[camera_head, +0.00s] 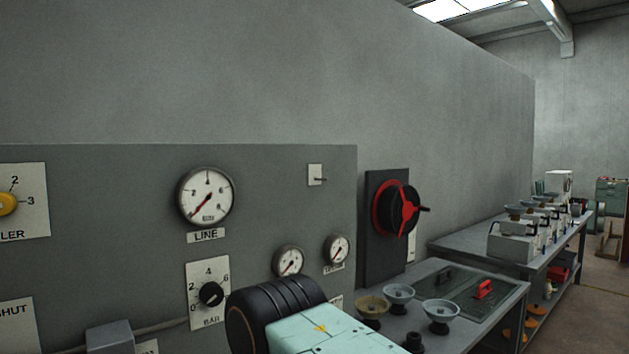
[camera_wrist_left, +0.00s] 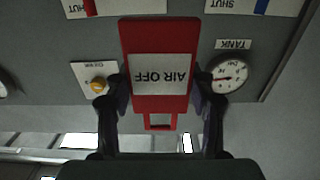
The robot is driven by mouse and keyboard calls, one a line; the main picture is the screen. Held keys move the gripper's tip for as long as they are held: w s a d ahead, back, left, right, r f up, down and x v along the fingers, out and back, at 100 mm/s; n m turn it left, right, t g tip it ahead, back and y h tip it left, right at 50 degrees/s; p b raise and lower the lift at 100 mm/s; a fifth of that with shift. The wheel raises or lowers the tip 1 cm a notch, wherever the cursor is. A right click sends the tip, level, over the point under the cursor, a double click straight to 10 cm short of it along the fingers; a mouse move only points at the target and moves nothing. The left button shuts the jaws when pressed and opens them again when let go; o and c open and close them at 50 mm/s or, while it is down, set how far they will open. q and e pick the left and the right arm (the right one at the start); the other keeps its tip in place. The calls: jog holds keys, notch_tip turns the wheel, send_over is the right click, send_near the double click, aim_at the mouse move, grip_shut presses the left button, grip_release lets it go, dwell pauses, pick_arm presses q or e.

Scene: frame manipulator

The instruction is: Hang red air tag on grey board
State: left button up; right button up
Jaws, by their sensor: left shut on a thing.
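The red air tag (camera_wrist_left: 160,104) is in the left wrist view, with a white label reading "AIR OFF" upside down. A slotted loop is at its lower end in that picture. My left gripper (camera_wrist_left: 161,84) is shut on the tag, one dark finger at each side. The grey board (camera_head: 120,190) fills the left of the head view. It carries a small white plate with a short peg (camera_head: 316,175) near its upper right corner. The left gripper and tag do not show in the head view. My right gripper is in neither view.
A line gauge (camera_head: 207,196), two smaller gauges and a black knob (camera_head: 211,294) stand out from the board. A bench (camera_head: 515,300) with funnels and a red-handled lid stands further right.

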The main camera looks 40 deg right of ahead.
pick_arm(q)
jog(key=s+d+f+m+h+b, duration=0.1)
jog(key=s+f+h+b, duration=0.15)
jog(key=f, duration=0.75)
jog(key=s+d+f+m+h+b, duration=0.15)
jog(key=f+b, duration=0.25)
jog(key=f, duration=0.5)
jog(key=s+d+f+m+g+h+b, duration=0.1)
jog(key=s+f+h+b, duration=0.1)
jog(key=s+f+b, duration=0.2)
jog(key=s+d+f+m+g+h+b, duration=0.1)
jog(key=s+f+b, duration=0.3)
jog(key=s+f, duration=0.5)
notch_tip(320, 180, down, 4)
jog(key=shift+d+f+m+h, duration=0.2)
jog(key=shift+m+h, duration=0.25)
jog(key=shift+h, duration=0.15)
